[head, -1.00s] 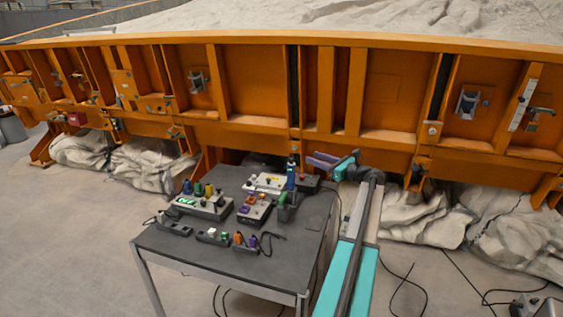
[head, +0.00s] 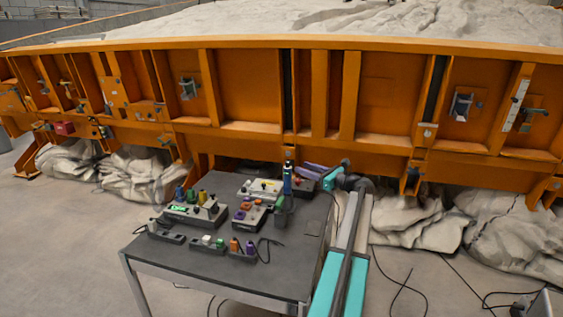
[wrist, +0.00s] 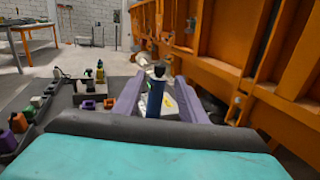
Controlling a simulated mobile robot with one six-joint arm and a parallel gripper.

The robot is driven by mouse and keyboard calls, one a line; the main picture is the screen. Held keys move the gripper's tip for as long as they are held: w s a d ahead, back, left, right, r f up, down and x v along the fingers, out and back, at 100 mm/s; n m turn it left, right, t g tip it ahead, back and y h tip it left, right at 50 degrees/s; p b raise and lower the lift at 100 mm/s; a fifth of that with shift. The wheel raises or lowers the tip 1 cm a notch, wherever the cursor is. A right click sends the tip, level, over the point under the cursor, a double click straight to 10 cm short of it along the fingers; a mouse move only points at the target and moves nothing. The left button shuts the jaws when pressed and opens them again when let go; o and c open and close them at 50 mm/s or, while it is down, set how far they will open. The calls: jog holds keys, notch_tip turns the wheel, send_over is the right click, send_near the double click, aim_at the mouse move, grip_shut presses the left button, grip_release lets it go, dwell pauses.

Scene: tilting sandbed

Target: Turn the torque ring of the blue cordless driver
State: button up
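The blue cordless driver (head: 287,185) stands upright near the back right of the dark table, with a black top end. In the wrist view the driver (wrist: 155,98) appears between my two purple fingers, with visible space on both sides. My gripper (wrist: 158,84) is open and empty. In the head view my gripper (head: 304,168) is close to the right of the driver's upper part. I cannot tell whether the fingertips have passed either side of it. The torque ring cannot be made out clearly at this size. The driver's lower end is hidden.
The table (head: 225,264) carries a grey box with coloured knobs (head: 196,211), a box with orange and purple parts (head: 248,215) and a pale panel (head: 260,188) near the driver. The orange sandbed wall (head: 240,135) rises close behind.

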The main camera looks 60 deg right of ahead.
aim_at(288, 164)
jog(key=w+d+p, duration=0.1)
jog(key=w+p, duration=0.1)
jog(key=w, duration=1.1)
jog(key=shift+w, duration=0.2)
grip_shut()
jog(key=shift+s, duration=0.1)
